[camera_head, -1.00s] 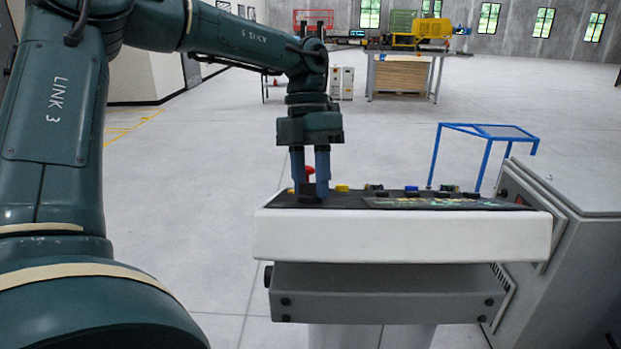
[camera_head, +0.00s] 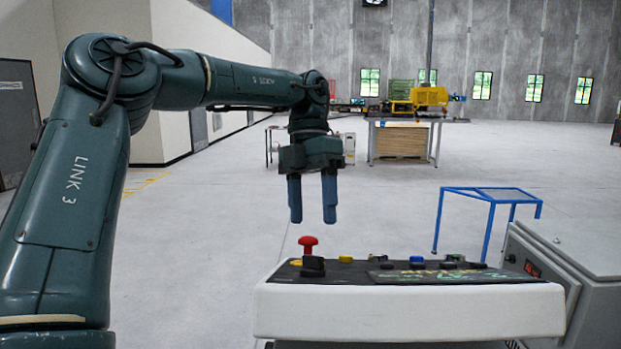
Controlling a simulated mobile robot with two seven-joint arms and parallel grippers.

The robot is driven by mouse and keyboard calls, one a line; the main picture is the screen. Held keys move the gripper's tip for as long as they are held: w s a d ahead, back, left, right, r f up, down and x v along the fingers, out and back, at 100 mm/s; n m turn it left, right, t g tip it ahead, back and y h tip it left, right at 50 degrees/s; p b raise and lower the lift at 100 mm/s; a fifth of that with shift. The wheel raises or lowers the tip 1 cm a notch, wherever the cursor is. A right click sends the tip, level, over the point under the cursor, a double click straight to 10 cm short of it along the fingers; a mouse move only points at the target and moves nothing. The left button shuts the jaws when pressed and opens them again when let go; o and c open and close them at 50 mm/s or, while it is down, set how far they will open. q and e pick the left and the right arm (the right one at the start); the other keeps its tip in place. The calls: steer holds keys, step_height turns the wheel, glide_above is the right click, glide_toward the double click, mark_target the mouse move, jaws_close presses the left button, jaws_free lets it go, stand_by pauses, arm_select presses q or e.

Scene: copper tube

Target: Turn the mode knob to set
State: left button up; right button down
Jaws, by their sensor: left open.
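A control panel (camera_head: 410,308) with a white front and a dark top stands in front of me. A black knob (camera_head: 313,267) sits at the left of its top, in front of a red mushroom button (camera_head: 308,243). Yellow, blue and black controls sit further right along the panel. The labels are too small to read, so I cannot tell the knob's setting. My left gripper (camera_head: 313,222) points down above the red button and knob, clear of them. Its blue fingers are apart and empty. My right gripper is out of view.
A grey cabinet (camera_head: 570,262) stands close at the panel's right. A blue frame stand (camera_head: 490,195) is behind the panel. A workbench (camera_head: 415,122) with a yellow machine (camera_head: 428,97) is far back. The floor left of the panel is clear.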

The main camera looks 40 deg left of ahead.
arm_select(q)
steer(key=v, duration=0.5)
steer(key=shift+w+r+p, duration=0.1)
steer(key=shift+r+p, duration=0.2)
steer(key=shift+r, duration=0.05)
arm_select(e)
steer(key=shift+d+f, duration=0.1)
